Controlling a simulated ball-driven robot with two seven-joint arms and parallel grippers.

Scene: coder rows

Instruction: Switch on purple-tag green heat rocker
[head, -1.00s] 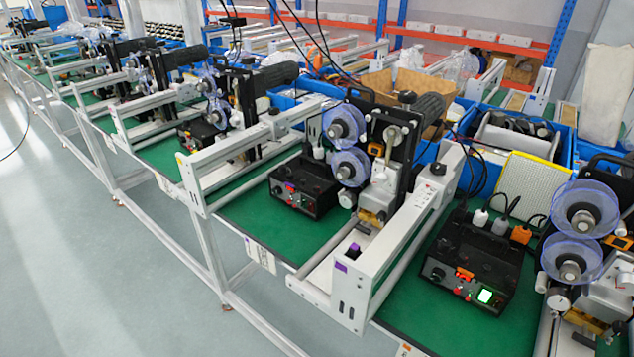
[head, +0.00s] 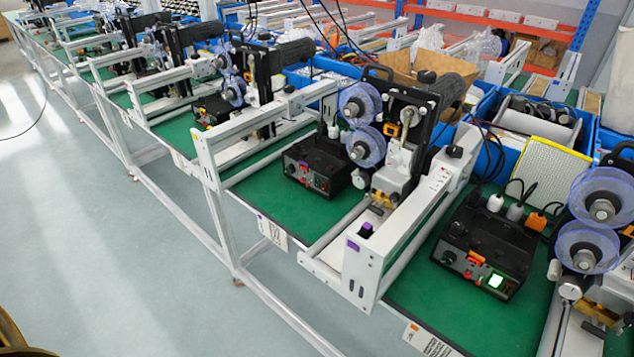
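A hanging label with a purple corner (head: 270,232) is on the bench edge at the middle station. Behind it, a black control box (head: 317,166) stands on the green mat with small knobs and a red switch on its front. A green rocker on that box is too small to make out clearly. The white frame (head: 352,255) right of the box bears a purple patch. A second black control box (head: 484,245) at the right has a brightly lit green rocker (head: 496,281); an orange-marked label (head: 428,340) hangs near it. Neither of my grippers is in view.
White rails of the coder frames (head: 240,125) stand above the bench on both sides of the middle box. Blue film reels (head: 361,104) stand behind it. The bench front edge runs diagonally, with open floor (head: 130,270) at left.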

